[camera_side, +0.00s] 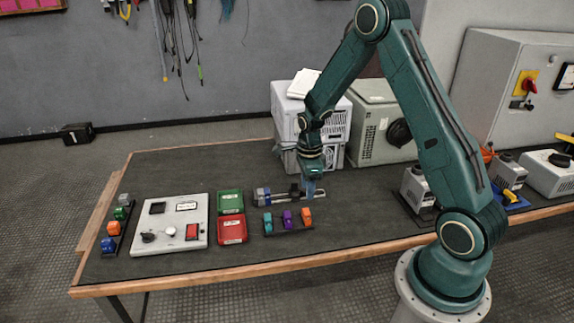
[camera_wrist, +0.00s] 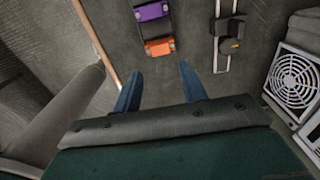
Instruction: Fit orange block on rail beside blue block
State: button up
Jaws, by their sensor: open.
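An orange block (camera_side: 306,215) sits at the right end of a small dark strip, beside a purple block (camera_side: 287,219) and a teal block (camera_side: 268,223). It also shows in the wrist view (camera_wrist: 159,47), ahead of my fingers. The metal rail (camera_side: 315,195) lies behind that strip. A blue block (camera_side: 262,195) is at its left part, and a black piece (camera_side: 294,190) sits farther right; the wrist view shows the rail (camera_wrist: 222,62) and black piece (camera_wrist: 231,45). My gripper (camera_wrist: 160,72) is open and empty, above the rail's right end in the side view (camera_side: 312,184).
A second strip at the left holds several blocks, including another orange one (camera_side: 108,244) and a blue one (camera_side: 108,244). A white panel (camera_side: 150,235), green bin (camera_side: 230,201) and red bin (camera_side: 232,229) stand between. Grey boxes (camera_side: 350,125) stand behind my gripper.

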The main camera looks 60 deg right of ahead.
aim_at(306, 211)
jog(key=shift+f, duration=4)
jog(key=c, duration=0.7)
jog(key=shift+r, duration=0.15)
jog(key=shift+r, duration=3.35)
jog(key=shift+w, duration=0.1)
